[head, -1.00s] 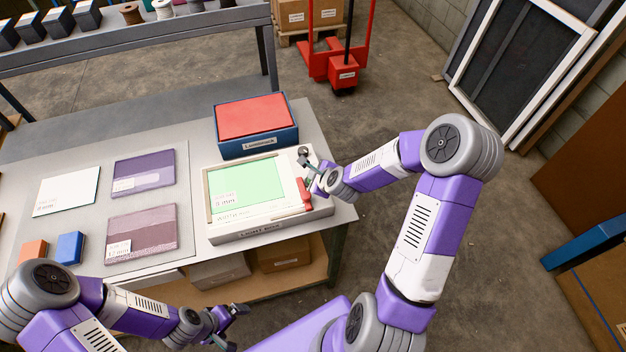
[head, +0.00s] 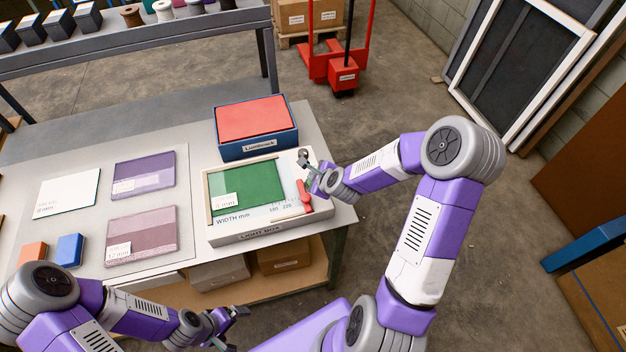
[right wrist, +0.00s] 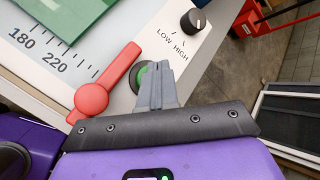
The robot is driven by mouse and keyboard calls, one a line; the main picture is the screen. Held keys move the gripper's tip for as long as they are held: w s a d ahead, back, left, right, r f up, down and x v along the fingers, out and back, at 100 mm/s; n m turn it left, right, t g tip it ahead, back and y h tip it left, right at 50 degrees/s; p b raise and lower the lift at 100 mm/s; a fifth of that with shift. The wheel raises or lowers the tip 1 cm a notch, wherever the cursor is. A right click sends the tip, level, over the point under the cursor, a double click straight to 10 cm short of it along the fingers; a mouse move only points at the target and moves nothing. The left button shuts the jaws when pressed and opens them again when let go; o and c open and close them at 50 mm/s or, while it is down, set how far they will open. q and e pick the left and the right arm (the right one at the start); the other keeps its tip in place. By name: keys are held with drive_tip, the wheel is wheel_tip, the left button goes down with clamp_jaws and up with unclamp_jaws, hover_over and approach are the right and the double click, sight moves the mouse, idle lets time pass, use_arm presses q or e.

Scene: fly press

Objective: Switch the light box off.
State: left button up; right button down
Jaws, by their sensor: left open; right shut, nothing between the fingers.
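My right gripper (head: 307,166) is shut and empty over the box's right side. In the right wrist view, its fingertips (right wrist: 157,70) are at a round green button (right wrist: 140,76) with a dark ring and partly cover it; contact is unclear. A black LOW/HIGH knob (right wrist: 194,21) is beyond. My left gripper (head: 236,328) is open and empty in front of the table.
A blue box with a red top (head: 257,122) stands right behind the light box. Purple and mauve sample boards (head: 144,175), a white board (head: 67,193) and small orange and blue blocks (head: 70,249) lie to the left. Cardboard boxes (head: 284,255) sit on the shelf below.

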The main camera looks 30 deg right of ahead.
drive_tip(key=shift+r, duration=0.3)
wheel_tip(320, 180, up, 6)
drive_tip(key=p, duration=0.3)
drive_tip(key=shift+f+p, duration=0.1)
drive_tip(key=shift+p, duration=0.25)
idle(0.4)
